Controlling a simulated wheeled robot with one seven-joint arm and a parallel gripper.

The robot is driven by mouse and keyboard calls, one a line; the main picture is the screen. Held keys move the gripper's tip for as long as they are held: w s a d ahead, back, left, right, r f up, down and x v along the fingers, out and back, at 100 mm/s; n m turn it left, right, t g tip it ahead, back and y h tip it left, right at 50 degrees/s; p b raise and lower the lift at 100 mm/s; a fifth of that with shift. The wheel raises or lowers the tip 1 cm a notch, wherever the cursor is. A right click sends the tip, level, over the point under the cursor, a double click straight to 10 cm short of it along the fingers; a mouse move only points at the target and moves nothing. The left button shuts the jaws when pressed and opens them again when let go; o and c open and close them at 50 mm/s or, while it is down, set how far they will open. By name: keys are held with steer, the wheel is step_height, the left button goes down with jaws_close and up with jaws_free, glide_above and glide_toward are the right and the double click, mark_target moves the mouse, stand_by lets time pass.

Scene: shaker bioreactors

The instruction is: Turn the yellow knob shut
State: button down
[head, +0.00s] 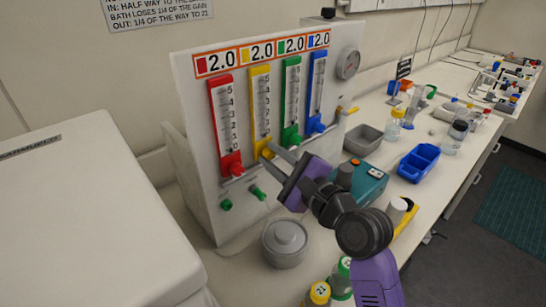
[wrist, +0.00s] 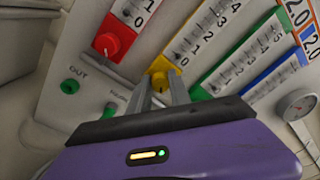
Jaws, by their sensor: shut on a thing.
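The yellow knob (head: 262,149) sits at the foot of the yellow-framed flow tube (head: 260,100) on the upright white panel. My gripper (head: 272,151) reaches in from the right and its fingers are shut on the yellow knob. In the wrist view the yellow knob (wrist: 160,70) shows between and just beyond the fingertips of my gripper (wrist: 161,84). The fingers partly hide the knob. The level inside the yellow tube is too small to read.
A red knob (head: 231,164) is left of the yellow one; green (head: 290,136) and blue (head: 315,124) knobs are to the right. Green ports (head: 257,193) sit below.

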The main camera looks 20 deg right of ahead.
steer(key=n+b, duration=0.1)
steer(key=n, duration=0.3)
steer(key=shift+f, duration=0.2)
steer(key=n+b, duration=0.2)
steer(key=n, duration=0.1)
steer(key=shift+f+n, duration=0.1)
steer(key=shift+n, duration=0.3)
steer(key=n+b, duration=0.2)
steer(key=n, duration=0.1)
steer(key=shift+d+n+y, duration=0.1)
steer(key=shift+n+y, duration=0.2)
steer(key=shift+n, duration=0.1)
steer(key=n+b, duration=0.2)
steer(key=n, duration=0.1)
steer(key=shift+f+n, duration=0.1)
steer(key=shift+n, duration=0.3)
steer(key=n+b, duration=0.3)
steer(key=shift+n+y, duration=0.3)
steer(key=shift+n, duration=0.1)
steer(key=n+b, duration=0.2)
steer(key=n, duration=0.1)
steer(key=shift+n, duration=0.4)
steer(key=n+b, duration=0.3)
steer(key=n, duration=0.3)
steer(key=shift+w+d+y+b, duration=0.1)
steer(key=shift+d+y+b, duration=0.05)
steer(key=shift+y+b, duration=0.25)
steer(key=shift+n, duration=0.3)
